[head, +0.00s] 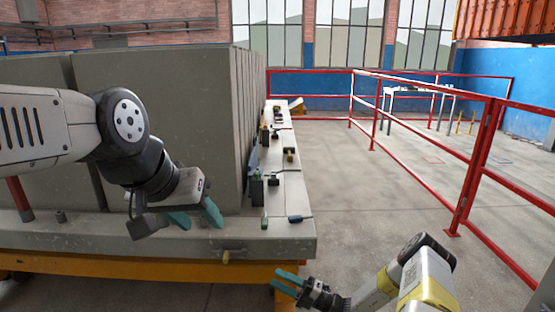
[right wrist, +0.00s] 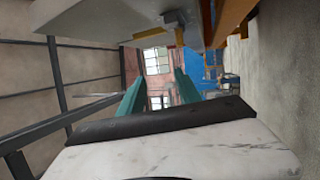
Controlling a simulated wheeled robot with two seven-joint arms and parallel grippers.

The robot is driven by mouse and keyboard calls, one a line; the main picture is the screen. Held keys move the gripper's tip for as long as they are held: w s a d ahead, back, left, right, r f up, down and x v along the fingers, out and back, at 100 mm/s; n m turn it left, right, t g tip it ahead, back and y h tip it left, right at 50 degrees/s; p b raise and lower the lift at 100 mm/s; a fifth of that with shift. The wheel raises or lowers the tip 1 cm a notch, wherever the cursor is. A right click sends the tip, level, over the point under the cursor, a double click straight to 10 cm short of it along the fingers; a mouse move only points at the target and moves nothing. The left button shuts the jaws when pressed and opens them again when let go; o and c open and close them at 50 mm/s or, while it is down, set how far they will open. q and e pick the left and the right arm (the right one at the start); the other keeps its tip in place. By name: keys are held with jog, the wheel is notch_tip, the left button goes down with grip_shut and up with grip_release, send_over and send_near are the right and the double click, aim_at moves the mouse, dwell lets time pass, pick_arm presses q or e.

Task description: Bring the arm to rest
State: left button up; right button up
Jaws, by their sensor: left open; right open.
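My left gripper (head: 196,217) hangs in front of the grey panel mould (head: 160,110), above the near edge of its base. Its teal fingers are apart and nothing is between them. My right gripper (head: 288,282) is low, beside the near right corner of the mould's base. Its teal fingers are apart and empty. In the right wrist view the fingers of my right gripper (right wrist: 156,88) also stand apart with nothing between them.
The mould's grey ledge (head: 290,200) carries several small tools and dark fittings. It rests on an orange frame (head: 150,268). Red railings (head: 480,160) stand at the right. The concrete floor between ledge and railings (head: 360,190) is clear.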

jog(key=s+d+r+n+g+h, duration=0.1)
jog(key=s+r+n+g+h, duration=0.2)
jog(key=r+n, duration=0.5)
jog(key=s+d+r+n+g+h, duration=0.1)
jog(key=s+r+n+g+h, duration=0.1)
jog(key=r+n+g+h, duration=0.35)
jog(key=s+d+r+n+g+h, duration=0.1)
jog(key=s+r+n+g+h, duration=0.15)
jog(key=r+n, duration=0.75)
jog(key=s+d+r+n+t+h, duration=0.3)
jog(key=s+d+r+n+t, duration=0.2)
jog(key=s+r+n, duration=0.3)
jog(key=s+d+r+n+t+h, duration=0.4)
jog(key=s+d+r+n+t, duration=0.1)
jog(key=s+r+n, duration=0.3)
notch_tip(320, 180, up, 2)
jog(key=shift+s+n+t, duration=0.25)
jog(key=shift+n+t, duration=0.05)
jog(key=shift+n, duration=0.15)
jog(key=shift+c, duration=0.4)
